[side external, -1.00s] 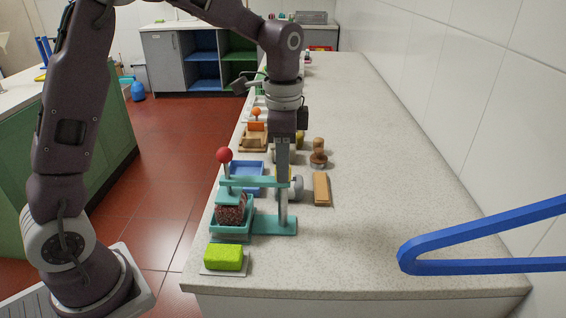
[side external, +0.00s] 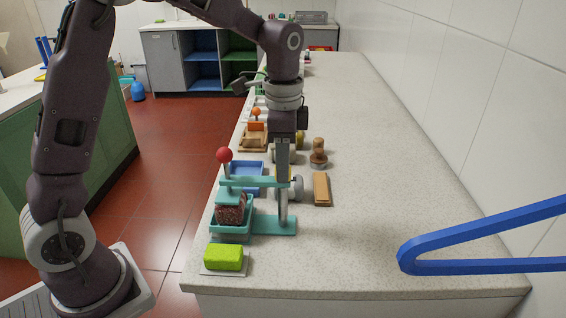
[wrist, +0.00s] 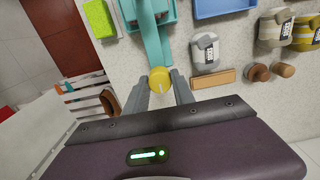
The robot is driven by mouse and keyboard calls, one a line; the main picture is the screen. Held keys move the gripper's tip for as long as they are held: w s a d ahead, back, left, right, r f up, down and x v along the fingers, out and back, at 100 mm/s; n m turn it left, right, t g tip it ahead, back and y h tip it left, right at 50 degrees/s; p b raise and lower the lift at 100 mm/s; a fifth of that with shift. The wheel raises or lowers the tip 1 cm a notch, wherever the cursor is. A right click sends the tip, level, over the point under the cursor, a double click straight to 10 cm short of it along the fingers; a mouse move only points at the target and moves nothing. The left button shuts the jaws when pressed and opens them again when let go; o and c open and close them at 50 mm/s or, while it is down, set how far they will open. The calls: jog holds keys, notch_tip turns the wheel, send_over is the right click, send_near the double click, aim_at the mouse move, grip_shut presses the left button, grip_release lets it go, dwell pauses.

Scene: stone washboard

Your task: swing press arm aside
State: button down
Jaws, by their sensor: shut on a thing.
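The teal press stands near the counter's front end, with its flat press arm (side external: 240,183) running left from the upright. A red ball knob (side external: 224,156) tops a rod at the arm's left end, over a brown speckled block (side external: 231,209) in a teal tray. My gripper (side external: 283,222) reaches down at the arm's right end, its finger hiding most of the upright. In the wrist view, the fingers of my gripper (wrist: 160,96) are shut on the press arm's pivot end, either side of a round yellow cap (wrist: 159,79). The press arm (wrist: 152,38) leads away from the cap.
A green sponge (side external: 223,257) lies in front of the press. A blue tray (side external: 246,172) and grey canister (side external: 297,187) stand close behind. A wooden block (side external: 321,188) and brown stamp (side external: 318,153) are to the right. The counter right of these is clear, except a blue frame (side external: 430,255) in the foreground.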

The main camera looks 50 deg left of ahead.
jog(key=shift+n, duration=0.4)
jog(key=n, duration=0.3)
jog(key=shift+n, duration=0.4)
jog(key=n, duration=0.4)
jog(key=shift+n, duration=0.3)
jog(key=n, duration=0.8)
jog(key=shift+n, duration=0.5)
jog(key=c, duration=1.1)
grip_release()
jog(key=shift+o, duration=0.2)
